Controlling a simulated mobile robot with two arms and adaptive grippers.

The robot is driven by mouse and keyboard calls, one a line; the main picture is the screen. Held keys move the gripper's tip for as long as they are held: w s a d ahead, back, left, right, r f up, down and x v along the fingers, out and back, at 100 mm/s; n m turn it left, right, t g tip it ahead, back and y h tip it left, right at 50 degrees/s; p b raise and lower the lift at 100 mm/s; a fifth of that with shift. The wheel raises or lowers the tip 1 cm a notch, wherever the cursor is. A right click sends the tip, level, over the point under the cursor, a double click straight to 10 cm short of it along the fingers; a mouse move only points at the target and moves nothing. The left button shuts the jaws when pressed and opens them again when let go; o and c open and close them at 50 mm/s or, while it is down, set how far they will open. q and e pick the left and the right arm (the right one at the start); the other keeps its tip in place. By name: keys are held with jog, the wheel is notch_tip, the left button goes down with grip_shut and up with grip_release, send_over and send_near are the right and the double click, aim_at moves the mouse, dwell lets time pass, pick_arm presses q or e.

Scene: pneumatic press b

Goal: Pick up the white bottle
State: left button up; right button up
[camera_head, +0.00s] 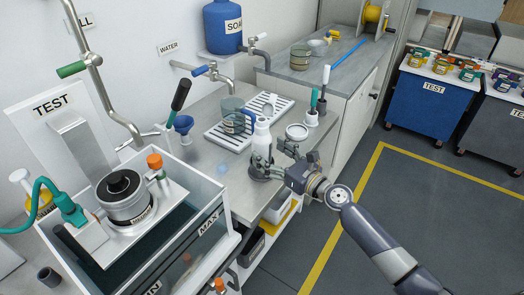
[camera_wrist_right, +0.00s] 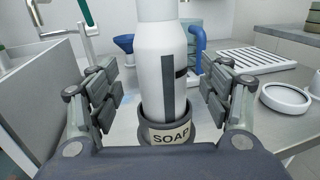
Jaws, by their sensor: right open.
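The white bottle (camera_head: 261,142) stands upright near the front edge of the grey counter. In the right wrist view the bottle (camera_wrist_right: 160,70) fills the middle. Its base sits in a dark round holder (camera_wrist_right: 166,135) with a SOAP label. My right gripper (camera_head: 270,160) has come in from the right at the bottle's lower part. In the wrist view its open fingers (camera_wrist_right: 165,90) stand on either side of the bottle, with gaps showing on both sides. The bottle's very bottom is hidden inside the holder. My left gripper is not in view.
A white drying rack (camera_head: 222,138) and a blue-handled glass jug (camera_head: 232,115) stand behind the bottle. A white round dish (camera_head: 297,131) and a brush holder (camera_head: 312,118) are to its right. A clear tank (camera_head: 212,220) stands at the left. The floor at right is open.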

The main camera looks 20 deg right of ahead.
aim_at(269, 149)
jog(key=x, duration=0.4)
jog(key=shift+d+r, duration=0.1)
jog(key=shift+d, duration=0.05)
jog(key=c, duration=1.3)
jog(key=shift+r, duration=0.2)
